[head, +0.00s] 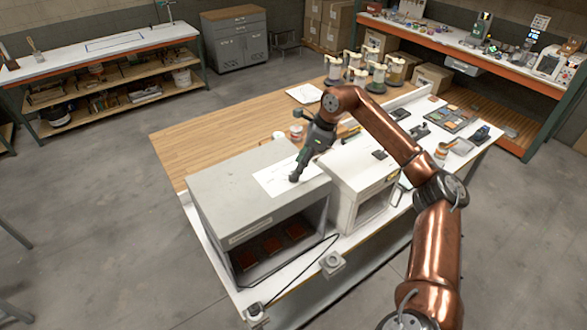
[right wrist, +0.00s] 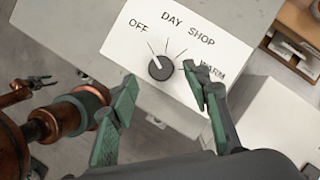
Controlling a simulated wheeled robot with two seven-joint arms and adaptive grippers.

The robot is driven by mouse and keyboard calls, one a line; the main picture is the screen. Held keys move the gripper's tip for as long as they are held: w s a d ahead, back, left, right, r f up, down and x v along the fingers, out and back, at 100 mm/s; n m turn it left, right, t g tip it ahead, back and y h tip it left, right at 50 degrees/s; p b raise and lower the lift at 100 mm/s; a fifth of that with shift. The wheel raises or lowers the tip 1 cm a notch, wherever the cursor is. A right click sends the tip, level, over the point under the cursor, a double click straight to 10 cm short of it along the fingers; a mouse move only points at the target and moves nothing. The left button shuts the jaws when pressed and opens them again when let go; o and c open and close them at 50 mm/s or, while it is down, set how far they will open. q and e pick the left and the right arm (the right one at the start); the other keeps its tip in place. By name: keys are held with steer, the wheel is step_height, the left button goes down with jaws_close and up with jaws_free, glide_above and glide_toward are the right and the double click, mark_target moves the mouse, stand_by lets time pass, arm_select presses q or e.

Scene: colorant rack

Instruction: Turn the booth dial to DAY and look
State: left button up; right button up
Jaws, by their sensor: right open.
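The booth is a grey box (head: 250,180) with an open front at the near end of the table; reddish panels lie inside it. A white dial plate (right wrist: 205,66) on its top reads OFF, DAY, SHOP and WARM. The round dark dial (right wrist: 161,68) sits below these words. A pale mark on its upper left appears to point towards OFF, though this is small. My right gripper (head: 296,177) is over the plate and hides the dial in the head view. In the right wrist view its open fingers (right wrist: 160,80) flank the dial, apparently without touching it.
A white box (head: 350,170) stands close on the booth's right. Bottles (head: 375,78) stand at the table's back, with trays and small tools (head: 450,118) on the right. A small grey box (head: 332,262) with a cable is at the front edge.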

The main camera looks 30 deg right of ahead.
steer(key=x, duration=0.3)
steer(key=shift+d+f+p, duration=0.1)
steer(key=shift+f+p, duration=0.15)
steer(key=shift+p, duration=0.15)
steer(key=shift+w+f, duration=0.1)
steer(key=shift+f, duration=0.15)
steer(key=c, duration=1.2)
arm_select(q)
steer(key=shift+w+r, duration=0.35)
steer(key=shift+r, duration=0.25)
arm_select(e)
steer(key=shift+o, duration=0.2)
